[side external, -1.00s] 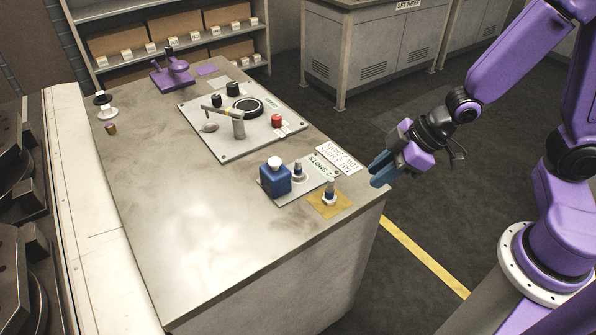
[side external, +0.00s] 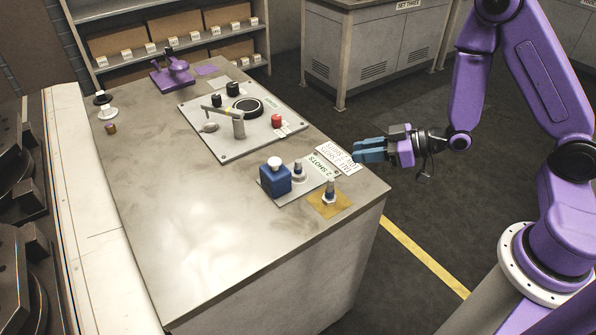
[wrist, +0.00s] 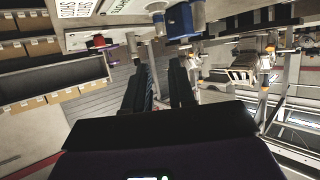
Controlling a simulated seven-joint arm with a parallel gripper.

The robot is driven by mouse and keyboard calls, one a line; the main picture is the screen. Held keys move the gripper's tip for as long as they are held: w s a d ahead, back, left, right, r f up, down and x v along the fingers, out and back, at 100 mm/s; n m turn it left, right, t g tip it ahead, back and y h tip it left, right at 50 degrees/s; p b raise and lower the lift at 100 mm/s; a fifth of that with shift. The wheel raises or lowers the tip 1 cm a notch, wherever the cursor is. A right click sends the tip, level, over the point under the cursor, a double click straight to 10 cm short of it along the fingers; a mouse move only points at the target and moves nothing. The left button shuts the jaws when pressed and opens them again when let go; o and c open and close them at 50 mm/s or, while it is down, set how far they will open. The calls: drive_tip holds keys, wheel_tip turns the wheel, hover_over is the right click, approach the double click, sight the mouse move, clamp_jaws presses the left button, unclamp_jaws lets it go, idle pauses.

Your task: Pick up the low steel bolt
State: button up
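Two upright steel bolts with dark shanks show in the side view. One bolt (side external: 298,171) stands on the small plate beside the blue bottle (side external: 275,178); the other bolt (side external: 329,194) stands on a yellow pad (side external: 342,203) near the table corner. The one on the pad looks slightly taller, but I cannot be sure which is the low one. My gripper (side external: 358,150) points left, just beyond the table's right edge, apart from both bolts. In the wrist view its dark fingers (wrist: 161,68) are apart with nothing between them. The blue bottle (wrist: 180,22) shows at the wrist view's top.
A printed card (side external: 337,158) lies near the table's right edge. A larger plate (side external: 215,148) carries a lever, a black disc and a red button (side external: 277,121). A purple fixture (side external: 173,75) stands at the far end. The front of the table (side external: 210,235) is clear.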

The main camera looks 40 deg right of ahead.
sight(299, 161)
drive_tip(key=shift+x, duration=8.35)
clamp_jaws()
